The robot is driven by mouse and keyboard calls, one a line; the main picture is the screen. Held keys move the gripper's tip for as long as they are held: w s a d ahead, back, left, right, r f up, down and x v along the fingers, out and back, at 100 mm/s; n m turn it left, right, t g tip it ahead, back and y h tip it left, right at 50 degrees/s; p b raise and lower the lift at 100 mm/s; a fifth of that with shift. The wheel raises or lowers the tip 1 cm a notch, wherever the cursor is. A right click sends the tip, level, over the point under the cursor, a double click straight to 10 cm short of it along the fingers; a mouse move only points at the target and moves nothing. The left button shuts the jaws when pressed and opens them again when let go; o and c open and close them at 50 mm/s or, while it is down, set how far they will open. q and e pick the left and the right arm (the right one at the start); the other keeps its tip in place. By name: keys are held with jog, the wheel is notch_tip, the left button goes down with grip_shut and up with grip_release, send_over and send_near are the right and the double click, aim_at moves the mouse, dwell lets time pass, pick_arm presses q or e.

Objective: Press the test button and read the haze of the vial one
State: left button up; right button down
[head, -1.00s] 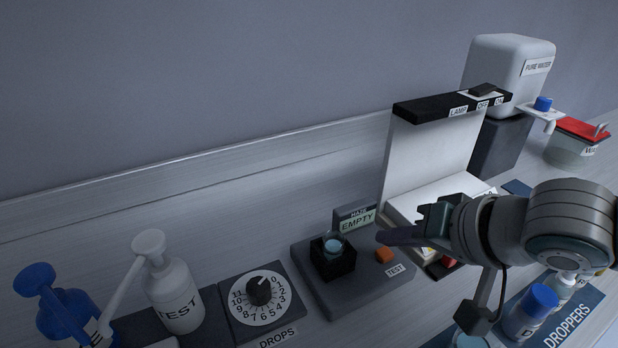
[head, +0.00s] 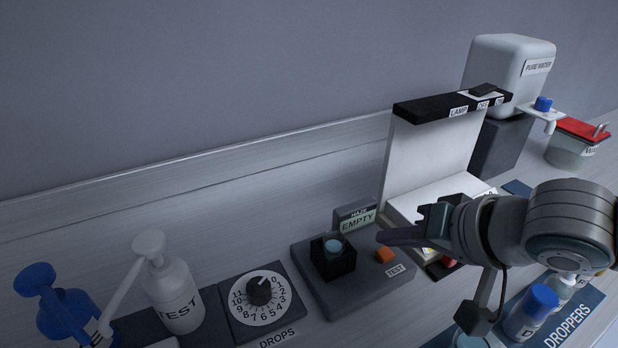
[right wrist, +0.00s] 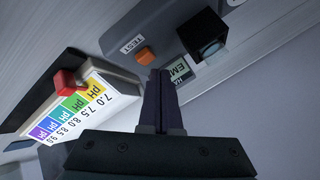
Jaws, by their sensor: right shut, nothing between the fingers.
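The haze meter (head: 320,290) is a dark grey base with a black vial holder, an orange test button (head: 384,255) and a small display (head: 357,222) reading "EMPTY". A vial (head: 333,248) with a bluish top stands in the black holder. My right gripper (head: 382,238) is shut and empty, its tips just above and behind the orange button in the head view. In the right wrist view the shut fingers (right wrist: 160,75) point toward the orange button (right wrist: 146,56), with a small gap in the picture; contact cannot be told. My left gripper is not in view.
A drops dial (head: 260,292), a white TEST pump bottle (head: 172,290) and a blue-topped bottle (head: 65,315) stand to the left. A lamp stand (head: 430,150), a pure water tank (head: 508,75) and a red-lidded container (head: 572,148) are right. A pH colour chart (right wrist: 75,105) lies beside my right fingers.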

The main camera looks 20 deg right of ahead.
aim_at(388, 264)
dwell(0.7)
jog(key=shift+f, duration=0.45)
jog(key=shift+f+b, duration=0.45)
jog(key=shift+f, duration=0.1)
dwell(0.5)
jog(key=shift+r, duration=0.1)
jog(key=shift+r+p, duration=0.9)
jog(key=shift+p, duration=0.3)
notch_tip(388, 264, up, 5)
jog(key=p, duration=0.5)
